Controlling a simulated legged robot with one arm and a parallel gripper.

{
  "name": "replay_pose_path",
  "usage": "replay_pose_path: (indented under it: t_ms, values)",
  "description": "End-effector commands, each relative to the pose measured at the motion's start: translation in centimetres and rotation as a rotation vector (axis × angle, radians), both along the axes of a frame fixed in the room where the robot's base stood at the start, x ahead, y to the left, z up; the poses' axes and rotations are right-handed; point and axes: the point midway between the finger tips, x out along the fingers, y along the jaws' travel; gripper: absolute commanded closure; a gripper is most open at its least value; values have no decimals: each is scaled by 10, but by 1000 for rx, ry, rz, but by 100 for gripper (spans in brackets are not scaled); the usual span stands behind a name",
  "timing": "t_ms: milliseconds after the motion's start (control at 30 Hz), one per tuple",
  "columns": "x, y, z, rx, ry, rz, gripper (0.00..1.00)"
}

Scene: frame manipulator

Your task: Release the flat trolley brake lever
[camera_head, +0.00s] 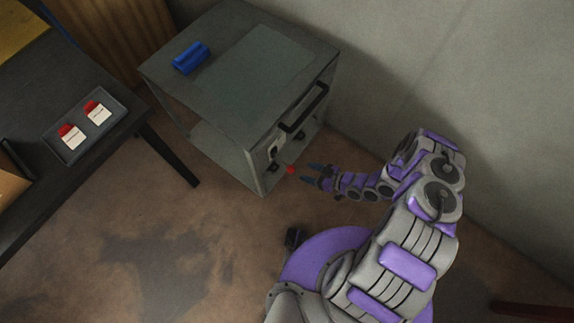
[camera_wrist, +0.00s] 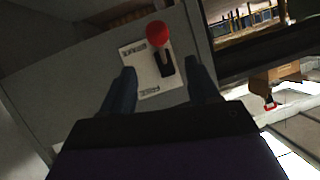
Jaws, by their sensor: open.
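The brake lever (camera_wrist: 158,37) has a round red knob on a short dark stem, set in a slot on a pale label plate (camera_wrist: 143,72) with small unreadable print. In the head view the red knob (camera_head: 291,170) stands out from the side of the grey trolley (camera_head: 245,90), low near its front corner. My gripper (camera_head: 313,174) is open and empty, just right of the knob with its fingers pointing at it. In the wrist view my gripper (camera_wrist: 160,82) has one finger on each side of the lever's line, and the knob shows beyond the fingertips. I see no contact.
A black handle (camera_head: 304,108) crosses the trolley's side above the lever. A blue object (camera_head: 191,58) lies on the trolley top. A dark table (camera_head: 30,130) at left bears a tray (camera_head: 108,128) with two red-and-white tags. The wall is close behind; floor is clear at lower left.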

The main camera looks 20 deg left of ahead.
Motion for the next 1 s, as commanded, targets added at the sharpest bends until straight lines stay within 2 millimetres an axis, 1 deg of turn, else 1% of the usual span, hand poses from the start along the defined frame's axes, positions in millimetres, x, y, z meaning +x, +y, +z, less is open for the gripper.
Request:
replay_pose_path:
  t_ms: [33, 200, 400, 500, 700, 1000]
  values:
    - [1, 10, -6, 0, 1, 4, 40]
    - [8, 40, -18, 0, 1, 4, 40]
    - [16, 74, -32, 0, -2, 3, 40]
    - [20, 86, -37, 0, -3, 1, 40]
    - [23, 100, -42, 0, -1, -1, 40]
    - [24, 103, -43, 0, 0, -2, 40]
